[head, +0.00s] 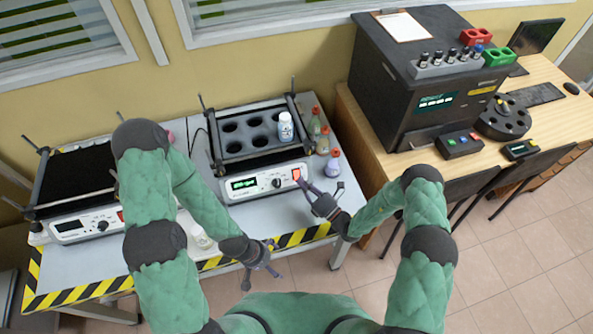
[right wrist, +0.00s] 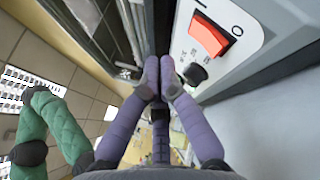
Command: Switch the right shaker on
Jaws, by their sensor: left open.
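The right shaker (head: 222,170) stands on the bench in the middle of the head view. Its white front panel has a lit green display, a black knob (head: 276,183) and a red rocker switch (head: 296,174) at the right end. In the right wrist view the red switch (right wrist: 210,36) and knob (right wrist: 195,74) are close and unobstructed. My right gripper (head: 303,184) points at the panel near the switch. Its purple fingertips (right wrist: 160,72) are together with nothing between them, apart from the switch. My left gripper (head: 268,260) is open and empty in front of the bench edge.
A left shaker (head: 80,228) stands on the same bench. A white bottle (head: 285,128) sits in the right shaker's rack. Several small bottles (head: 323,143) line its right side, close to my right gripper. A dark analyzer (head: 400,100) stands on the wooden desk at right.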

